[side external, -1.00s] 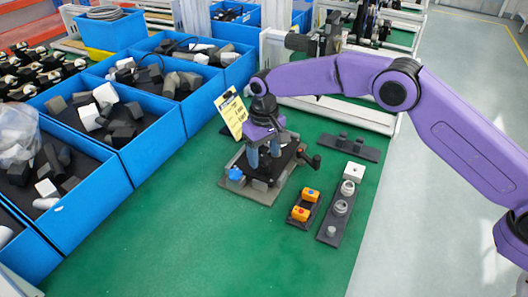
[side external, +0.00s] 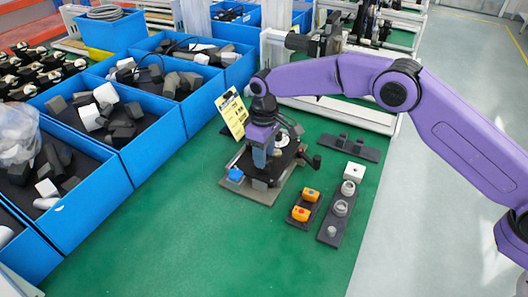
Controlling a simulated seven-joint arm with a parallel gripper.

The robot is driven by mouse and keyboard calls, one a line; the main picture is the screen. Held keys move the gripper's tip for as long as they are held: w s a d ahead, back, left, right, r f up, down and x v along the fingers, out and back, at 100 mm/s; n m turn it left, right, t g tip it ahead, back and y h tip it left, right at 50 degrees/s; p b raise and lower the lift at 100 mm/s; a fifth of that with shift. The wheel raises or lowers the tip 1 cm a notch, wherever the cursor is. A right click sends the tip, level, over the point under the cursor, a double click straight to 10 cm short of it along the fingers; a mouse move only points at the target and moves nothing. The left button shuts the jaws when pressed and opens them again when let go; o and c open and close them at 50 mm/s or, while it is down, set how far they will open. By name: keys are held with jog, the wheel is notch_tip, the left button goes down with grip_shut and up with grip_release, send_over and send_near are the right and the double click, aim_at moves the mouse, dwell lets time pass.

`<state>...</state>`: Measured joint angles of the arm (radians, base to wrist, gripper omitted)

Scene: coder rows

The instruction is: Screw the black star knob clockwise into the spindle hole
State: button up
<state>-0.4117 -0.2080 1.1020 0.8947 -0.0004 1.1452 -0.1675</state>
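My gripper (side external: 262,162) points straight down over the dark fixture on a grey base plate (side external: 262,195), on the green surface. Its fingers line up one behind the other in this view, so I cannot tell the gap between them. The black star knob and the spindle hole cannot be made out; the fingers and the dark fixture cover that spot. I cannot tell whether the fingers hold anything. A blue part (side external: 236,175) sits at the left front of the plate. A black knob-like end (side external: 316,162) sticks out at the fixture's right.
A yellow tag (side external: 232,114) stands behind the gripper. Blue bins (side external: 155,158) line the left. The green front area is clear.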

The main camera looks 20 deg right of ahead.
grip_shut()
jog(key=m, duration=0.3)
jog(key=shift+m, duration=0.4)
jog(key=m, duration=0.7)
jog(key=shift+m, duration=0.9)
